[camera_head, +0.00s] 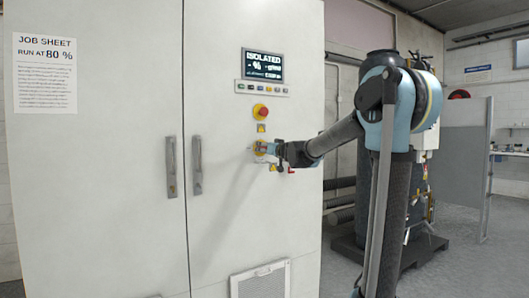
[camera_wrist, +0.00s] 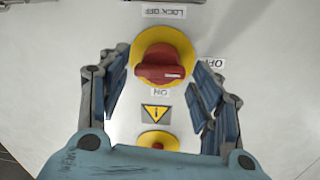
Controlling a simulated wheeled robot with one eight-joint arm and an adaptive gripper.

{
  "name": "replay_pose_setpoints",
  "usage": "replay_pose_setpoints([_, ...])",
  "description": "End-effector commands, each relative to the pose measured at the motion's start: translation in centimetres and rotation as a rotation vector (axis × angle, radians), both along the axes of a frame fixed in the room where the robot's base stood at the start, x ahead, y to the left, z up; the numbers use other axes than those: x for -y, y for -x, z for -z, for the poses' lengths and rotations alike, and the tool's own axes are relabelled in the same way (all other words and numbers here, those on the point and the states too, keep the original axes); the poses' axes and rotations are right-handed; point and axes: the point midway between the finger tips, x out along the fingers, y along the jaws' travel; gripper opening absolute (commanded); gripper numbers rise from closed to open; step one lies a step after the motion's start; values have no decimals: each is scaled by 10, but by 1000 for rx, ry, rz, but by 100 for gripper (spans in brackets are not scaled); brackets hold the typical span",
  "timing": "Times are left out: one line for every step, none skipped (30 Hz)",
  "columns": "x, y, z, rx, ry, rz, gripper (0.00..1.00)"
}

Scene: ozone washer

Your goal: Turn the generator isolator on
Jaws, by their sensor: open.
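The generator isolator (camera_wrist: 163,62) is a red rotary handle on a yellow disc, seen upside down in the wrist view. Its red bar lies level, with a white mark on its right end toward the OFF label (camera_wrist: 214,62). The ON label (camera_wrist: 160,92) is below it and LOCK OFF (camera_wrist: 163,12) above it. My gripper (camera_head: 267,149) is open at the cabinet face. In the wrist view its fingers stand left and right of the isolator, and I see no clear contact. In the head view the gripper partly covers the isolator.
A red emergency stop (camera_head: 261,111) is above the isolator on the white cabinet (camera_head: 230,200). The display (camera_head: 263,65) reads ISOLATED, with a button row (camera_head: 262,88) below it. Two door handles (camera_head: 197,165) are to the left. A job sheet (camera_head: 45,73) says RUN AT 80 %.

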Motion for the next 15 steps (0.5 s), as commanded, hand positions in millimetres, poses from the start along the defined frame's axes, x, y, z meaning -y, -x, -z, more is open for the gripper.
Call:
replay_pose_setpoints([-3,-5,0,0,0,0,59])
replay_pose_setpoints([-4,-7,0,0,0,0,59])
replay_pose_setpoints([-6,-10,0,0,0,0,59])
replay_pose_setpoints([-7,-12,0,0,0,1,59])
replay_pose_setpoints([-8,-13,0,0,0,1,59])
replay_pose_setpoints([-8,-15,0,0,0,1,59])
replay_pose_setpoints([-9,-16,0,0,0,1,59])
replay_pose_setpoints([-10,-17,0,0,0,1,59])
replay_pose_setpoints([-10,-17,0,0,0,1,59])
replay_pose_setpoints([-10,-18,0,0,0,1,59])
replay_pose_setpoints([-10,-18,0,0,0,1,59])
replay_pose_setpoints([-10,-18,0,0,0,1,59])
replay_pose_setpoints([-11,-18,0,0,0,1,59])
replay_pose_setpoints([-10,-18,0,0,0,1,59])
replay_pose_setpoints([-10,-18,0,0,0,1,59])
